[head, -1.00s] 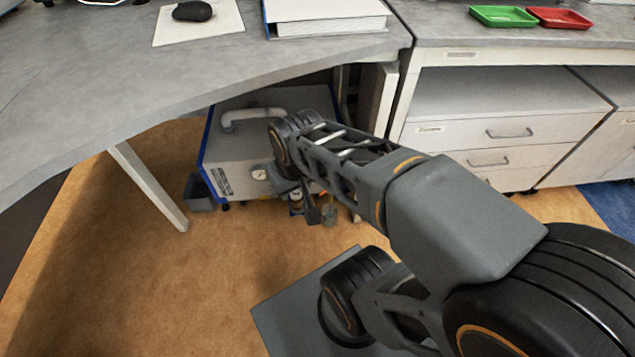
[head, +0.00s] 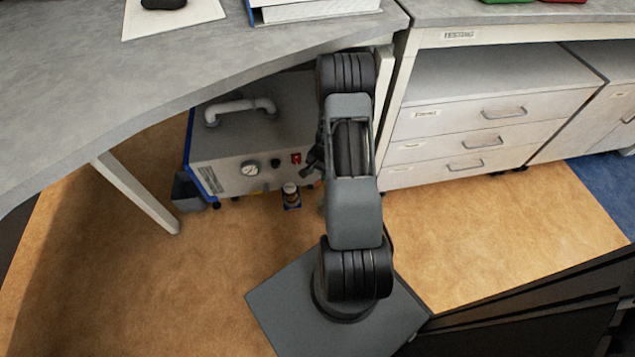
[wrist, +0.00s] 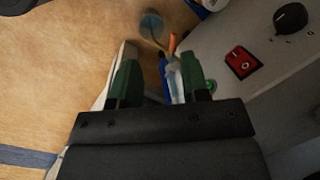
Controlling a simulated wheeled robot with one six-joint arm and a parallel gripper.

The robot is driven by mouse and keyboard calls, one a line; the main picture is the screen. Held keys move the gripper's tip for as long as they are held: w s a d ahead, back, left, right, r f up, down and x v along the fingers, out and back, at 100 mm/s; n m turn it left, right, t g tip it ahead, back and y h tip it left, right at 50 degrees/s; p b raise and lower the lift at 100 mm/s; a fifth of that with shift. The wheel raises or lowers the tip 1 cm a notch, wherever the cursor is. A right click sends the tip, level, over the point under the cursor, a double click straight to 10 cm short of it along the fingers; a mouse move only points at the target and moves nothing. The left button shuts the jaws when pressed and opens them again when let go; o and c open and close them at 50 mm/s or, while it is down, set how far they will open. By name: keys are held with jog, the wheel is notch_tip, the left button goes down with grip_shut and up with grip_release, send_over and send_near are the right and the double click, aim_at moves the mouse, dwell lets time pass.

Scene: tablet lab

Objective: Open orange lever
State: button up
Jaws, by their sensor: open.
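The orange lever (wrist: 172,44) is a small narrow orange piece in the wrist view, just beyond my fingertips. A blue and white part (wrist: 174,78) lies below it in the picture, showing between the fingers. My gripper (wrist: 158,66) is open, with its two green fingers spread to either side of that part; I cannot tell whether they touch anything.
The machine's red switch (wrist: 242,62) and black knob (wrist: 290,17) lie right of my fingers. A small bottle (head: 290,194) stands on the floor before the machine. The desk (head: 200,62) overhangs it. Drawers (head: 465,145) stand right. Floor at lower left is clear.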

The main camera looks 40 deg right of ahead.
aim_at(317, 183)
jog(key=w+d+f+m+b, duration=0.1)
jog(key=w+f, duration=0.1)
jog(key=f, duration=0.3)
jog(key=w+d+f+t+h+b, duration=0.1)
jog(key=f+b, duration=0.1)
jog(key=f, duration=0.4)
jog(key=w+d+f+m+b, duration=0.1)
jog(key=w+f+b, duration=0.1)
jog(key=f, duration=0.3)
jog(key=shift+w+d+f+m, duration=0.25)
jog(key=shift+w+d+m, duration=0.05)
jog(key=shift+w+d, duration=0.1)
grip_shut()
